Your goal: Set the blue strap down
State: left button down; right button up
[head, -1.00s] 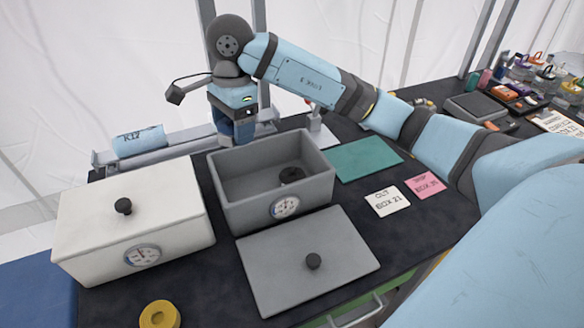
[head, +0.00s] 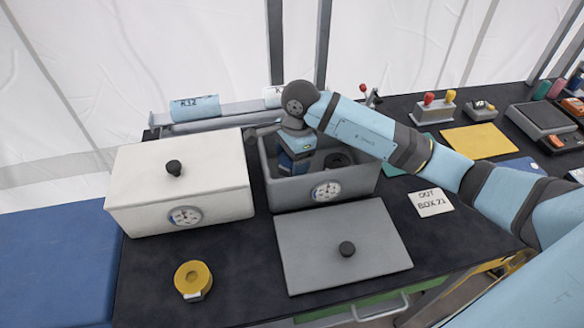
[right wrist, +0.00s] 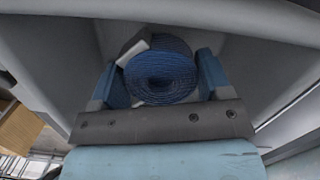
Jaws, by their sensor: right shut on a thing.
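My right gripper (head: 293,166) reaches down into the open grey box (head: 325,192) from above, at the box's left part. In the right wrist view it is shut on the blue strap (right wrist: 160,74), a rolled coil between its two blue fingers. Grey box walls surround the coil in that view. A small pale piece sits at the coil's upper left. I cannot tell whether the coil touches the box floor. In the head view the strap cannot be told apart from the gripper. My left gripper is not in view.
A dark round object (head: 338,160) is in the box, right of the gripper. The box's grey lid (head: 343,240) lies in front. A closed white box (head: 180,185) stands left. A yellow roll (head: 193,280) lies at the front. A card (head: 430,202) lies right.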

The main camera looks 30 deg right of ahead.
jog(key=shift+f, duration=1.85)
jog(key=shift+f, duration=0.15)
jog(key=o, duration=1)
jog(key=shift+c, duration=0.2)
jog(key=r, duration=0.4)
jog(key=d+r, duration=0.1)
jog(key=r, duration=0.7)
jog(key=shift+d+r+b, duration=0.15)
jog(key=shift+d+b, duration=0.1)
jog(key=shift+b, duration=0.05)
